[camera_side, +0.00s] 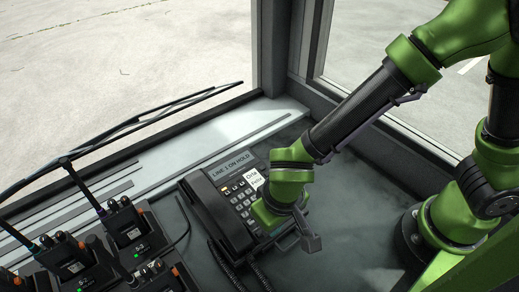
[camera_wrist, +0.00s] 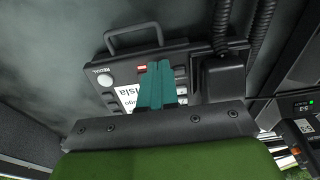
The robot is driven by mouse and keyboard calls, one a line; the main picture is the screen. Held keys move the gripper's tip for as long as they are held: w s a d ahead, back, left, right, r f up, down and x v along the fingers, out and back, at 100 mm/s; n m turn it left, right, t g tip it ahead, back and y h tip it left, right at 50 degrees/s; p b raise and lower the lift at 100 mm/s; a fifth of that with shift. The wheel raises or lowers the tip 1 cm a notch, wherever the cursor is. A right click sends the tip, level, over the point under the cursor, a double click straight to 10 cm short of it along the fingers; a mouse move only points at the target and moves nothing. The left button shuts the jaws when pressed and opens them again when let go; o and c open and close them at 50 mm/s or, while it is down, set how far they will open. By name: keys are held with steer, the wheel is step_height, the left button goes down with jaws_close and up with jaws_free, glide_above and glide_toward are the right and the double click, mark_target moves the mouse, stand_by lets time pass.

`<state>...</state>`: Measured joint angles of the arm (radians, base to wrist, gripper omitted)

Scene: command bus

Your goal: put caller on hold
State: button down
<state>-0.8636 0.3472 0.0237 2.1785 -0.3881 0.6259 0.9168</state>
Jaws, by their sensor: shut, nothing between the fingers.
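A black desk phone (camera_side: 238,200) sits on the grey dashboard in the side view, its handset (camera_side: 217,218) lying along its left side. Its display (camera_side: 232,165) reads "LINE 1 ON HOLD". A white card with handwriting (camera_side: 253,180) lies on the phone's face. My gripper is over the near right part of the phone; its fingertips are hidden in the side view. In the wrist view my gripper (camera_wrist: 156,70) has its teal fingers together, with nothing between them. The fingers overlap a red button (camera_wrist: 141,68) and the card (camera_wrist: 125,98); a round pale button (camera_wrist: 104,80) shows beside them. Contact cannot be told.
Several handheld radios with antennas, one of them upright (camera_side: 125,222), stand in chargers left of the phone. Coiled cords (camera_wrist: 222,25) run by the phone. The windscreen edge and a wiper (camera_side: 140,125) lie behind. The dashboard right of the phone (camera_side: 350,215) is clear.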

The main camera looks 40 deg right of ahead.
steer(key=shift+s+r, duration=0.2)
steer(key=shift+r, duration=1.25)
steer(key=shift+s+r, duration=0.2)
steer(key=shift+r, duration=1.25)
steer(key=d+r+m+t+y, duration=0.1)
steer(key=d+r+m+t, duration=0.1)
steer(key=d+r, duration=0.5)
steer(key=d+r+m+t+y, duration=0.1)
steer(key=d+r+m+t, duration=0.1)
steer(key=d+r, duration=0.6)
steer(key=d+t, duration=0.1)
steer(key=d, duration=0.6)
steer(key=shift+w+d+r+t, duration=0.2)
steer(key=shift+w+d+t, duration=0.05)
steer(key=shift+d+t, duration=0.05)
